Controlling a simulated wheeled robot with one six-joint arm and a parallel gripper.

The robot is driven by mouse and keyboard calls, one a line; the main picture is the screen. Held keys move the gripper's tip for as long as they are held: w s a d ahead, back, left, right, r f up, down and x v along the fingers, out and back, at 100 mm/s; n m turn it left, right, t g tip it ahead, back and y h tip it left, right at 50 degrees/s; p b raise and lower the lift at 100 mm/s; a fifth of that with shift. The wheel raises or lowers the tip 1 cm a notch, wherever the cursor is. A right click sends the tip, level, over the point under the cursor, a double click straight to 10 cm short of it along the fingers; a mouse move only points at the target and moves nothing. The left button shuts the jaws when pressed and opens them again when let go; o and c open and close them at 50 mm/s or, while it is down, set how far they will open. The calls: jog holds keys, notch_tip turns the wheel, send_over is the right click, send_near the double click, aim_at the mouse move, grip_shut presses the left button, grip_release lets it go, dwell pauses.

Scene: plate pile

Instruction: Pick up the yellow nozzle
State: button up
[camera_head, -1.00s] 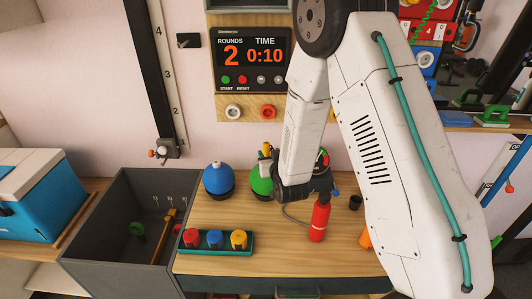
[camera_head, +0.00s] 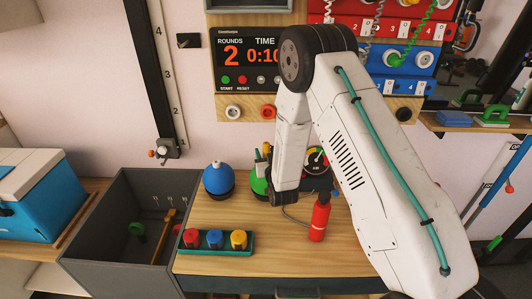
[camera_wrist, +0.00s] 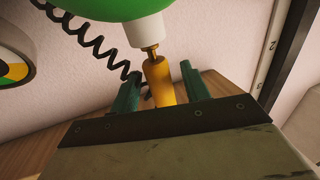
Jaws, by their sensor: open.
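A yellow nozzle (camera_wrist: 160,88) stands in line with a brass fitting under the white collar of a green tank in the wrist view. My gripper (camera_wrist: 160,70) is open, with one green finger on each side of the nozzle and a gap showing to each. The green tank (camera_wrist: 105,8) also shows in the head view (camera_head: 259,187), partly hidden by my arm. In the head view my gripper is mostly hidden. A yellow-topped piece (camera_head: 239,239) sits in a green tray (camera_head: 216,251) beside a red piece (camera_head: 191,238) and a blue piece (camera_head: 215,239).
A blue tank (camera_head: 219,179) stands left of the green one. A red bottle (camera_head: 319,219) stands to the right, near a round gauge (camera_head: 317,160). A grey bin (camera_head: 108,225) adjoins the table on the left. A black coiled hose (camera_wrist: 90,45) runs behind my gripper.

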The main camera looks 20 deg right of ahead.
aim_at(267, 146)
grip_shut()
jog(key=shift+r, duration=0.1)
jog(key=shift+r, duration=0.6)
notch_tip(267, 146, up, 2)
jog(key=shift+r, duration=0.15)
jog(key=s+r, duration=0.1)
jog(key=s, duration=1.5)
jog(key=shift+d+r, duration=0.15)
jog(key=shift+d, duration=0.25)
